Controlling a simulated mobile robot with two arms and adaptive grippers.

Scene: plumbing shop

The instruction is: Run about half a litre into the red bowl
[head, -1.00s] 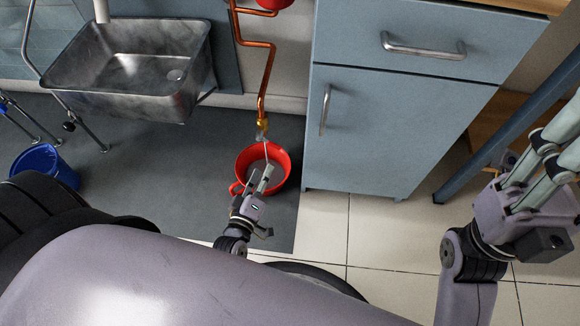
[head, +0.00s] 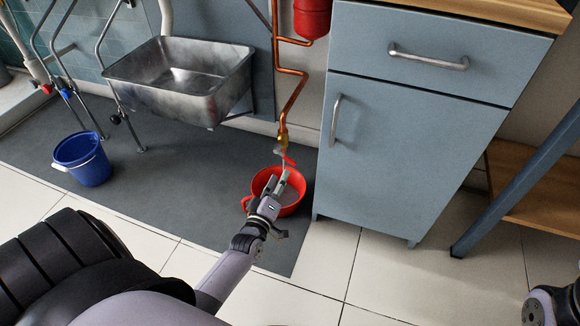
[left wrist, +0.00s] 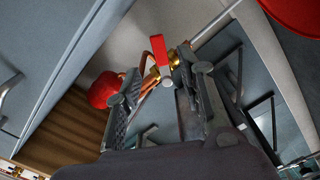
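The red bowl (head: 297,206) stands on the dark mat below a copper pipe, its near side partly hidden by my left gripper. A greyish surface inside may be water; its level is unclear. The brass tap (head: 283,137) with a red lever (head: 289,161) is above the bowl. My left gripper (head: 281,181) is over the bowl, just below the lever. In the left wrist view its fingers (left wrist: 165,82) are apart and empty, with the red lever (left wrist: 158,48) and brass tap (left wrist: 174,58) beyond the tips. Whether water runs is unclear. My right gripper is out of view.
A blue cabinet (head: 408,135) stands close right of the bowl. A metal sink (head: 180,80) hangs at the upper left, and a blue bucket (head: 84,160) stands on the mat (head: 185,170). A red vessel (head: 312,18) is above the pipe. Tiles in front are clear.

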